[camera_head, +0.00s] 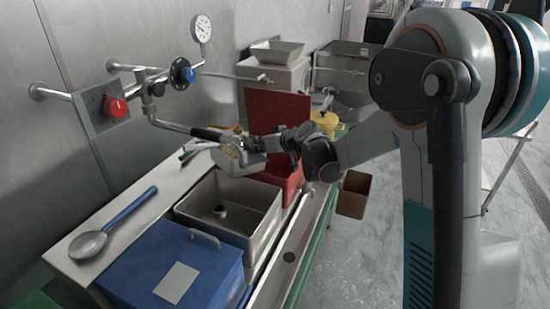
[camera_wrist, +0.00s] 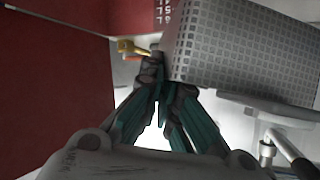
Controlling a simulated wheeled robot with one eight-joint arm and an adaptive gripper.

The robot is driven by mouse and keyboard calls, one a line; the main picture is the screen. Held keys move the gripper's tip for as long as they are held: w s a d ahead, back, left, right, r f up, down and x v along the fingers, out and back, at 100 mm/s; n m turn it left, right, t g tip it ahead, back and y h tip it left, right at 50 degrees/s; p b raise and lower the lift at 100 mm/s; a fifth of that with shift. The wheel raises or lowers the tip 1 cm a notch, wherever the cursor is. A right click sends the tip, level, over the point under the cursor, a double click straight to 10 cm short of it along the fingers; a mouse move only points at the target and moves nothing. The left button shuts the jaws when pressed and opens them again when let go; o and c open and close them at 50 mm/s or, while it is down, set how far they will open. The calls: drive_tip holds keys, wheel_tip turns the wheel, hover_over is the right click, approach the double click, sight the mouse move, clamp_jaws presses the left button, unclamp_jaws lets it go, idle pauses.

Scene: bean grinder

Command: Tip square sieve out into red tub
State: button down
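The square sieve (camera_wrist: 240,50) is grey with a grid of small holes. It fills the upper right of the wrist view, and its left corner is at my fingertips. My gripper (camera_wrist: 162,78) has its teal fingers drawn together there, apparently pinching the sieve's edge. In the head view my gripper (camera_head: 268,143) is at the bench's far part, with the pale sieve (camera_head: 252,162) just left of it. The red tub (camera_head: 287,182) stands below and to the right, partly hidden by my arm. Red surfaces (camera_wrist: 55,85) and volume marks show in the wrist view. The sieve's contents are hidden.
A steel sink (camera_head: 228,232) and a blue box (camera_head: 180,262) stand nearer on the bench. A ladle (camera_head: 90,243) lies at left. A pipe with a blue valve (camera_head: 183,73) crosses above the sieve. A yellow container (camera_head: 325,122) is beyond my wrist.

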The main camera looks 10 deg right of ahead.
drive_tip(key=w+d+f+m+y+b, duration=0.2)
drive_tip(key=d+f+m+y+b, duration=0.1)
drive_tip(key=d+m+y, duration=0.1)
drive_tip(key=shift+w+d+m+g, duration=0.15)
drive_tip(key=shift+d+m+g, duration=0.25)
drive_tip(key=shift+d, duration=0.2)
idle(0.8)
drive_tip(key=shift+f+m+y+b, duration=0.15)
drive_tip(key=shift+m+y+b, duration=0.3)
drive_tip(key=shift+m+y, duration=0.05)
drive_tip(key=shift+f+m+y+b, duration=0.4)
drive_tip(key=shift+f+m+b, duration=0.35)
drive_tip(key=shift+b, duration=0.15)
drive_tip(key=shift+m+y+b, duration=0.4)
drive_tip(key=shift+m+b, duration=0.05)
drive_tip(key=shift+b, duration=0.1)
